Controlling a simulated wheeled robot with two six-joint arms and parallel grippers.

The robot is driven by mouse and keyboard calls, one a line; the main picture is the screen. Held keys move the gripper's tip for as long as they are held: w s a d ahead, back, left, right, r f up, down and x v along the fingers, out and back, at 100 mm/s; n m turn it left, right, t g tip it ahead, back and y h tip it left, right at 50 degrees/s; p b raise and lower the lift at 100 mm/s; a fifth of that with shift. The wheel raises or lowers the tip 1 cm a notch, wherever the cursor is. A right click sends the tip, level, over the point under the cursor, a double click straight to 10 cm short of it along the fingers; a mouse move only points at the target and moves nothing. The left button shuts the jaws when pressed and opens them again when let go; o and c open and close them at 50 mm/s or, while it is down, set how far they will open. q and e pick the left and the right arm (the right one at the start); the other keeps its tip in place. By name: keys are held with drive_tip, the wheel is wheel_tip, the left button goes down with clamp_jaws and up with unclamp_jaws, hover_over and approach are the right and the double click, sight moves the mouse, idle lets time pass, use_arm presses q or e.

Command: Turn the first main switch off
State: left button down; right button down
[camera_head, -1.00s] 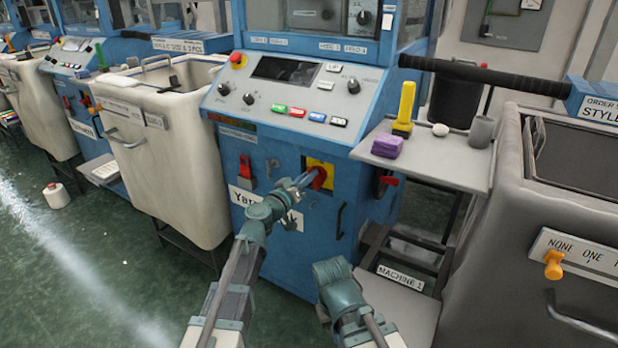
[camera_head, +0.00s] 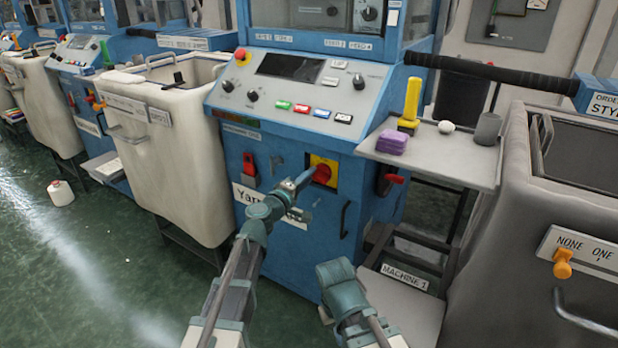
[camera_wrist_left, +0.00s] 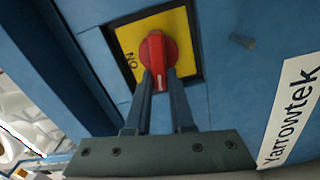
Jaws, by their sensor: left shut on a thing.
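The main switch is a red rotary knob (camera_head: 322,174) on a yellow plate on the front of the blue machine. In the left wrist view the red knob (camera_wrist_left: 153,56) stands against the yellow plate (camera_wrist_left: 178,25), with "ON" printed upside down to its left. My left gripper (camera_head: 310,177) reaches the knob from the front left. In the wrist view the two fingers of my left gripper (camera_wrist_left: 159,82) are shut on the knob, one on each side. My right arm's teal end (camera_head: 337,275) is low in front of the machine; its fingertips cannot be made out.
Another red switch (camera_head: 249,168) is left of the knob, and a red lever (camera_head: 393,179) is on the machine's right side. A shelf (camera_head: 465,168) holding a purple block and yellow tool juts out at right. A cream bin (camera_head: 175,165) stands at left.

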use_arm(q)
drive_tip(key=shift+f+n, duration=0.2)
drive_tip(key=shift+n, duration=0.8)
drive_tip(key=c, duration=0.8)
unclamp_jaws()
drive_tip(key=v, duration=1.3)
drive_tip(key=shift+s+a, duration=0.2)
drive_tip(key=shift+s, duration=0.15)
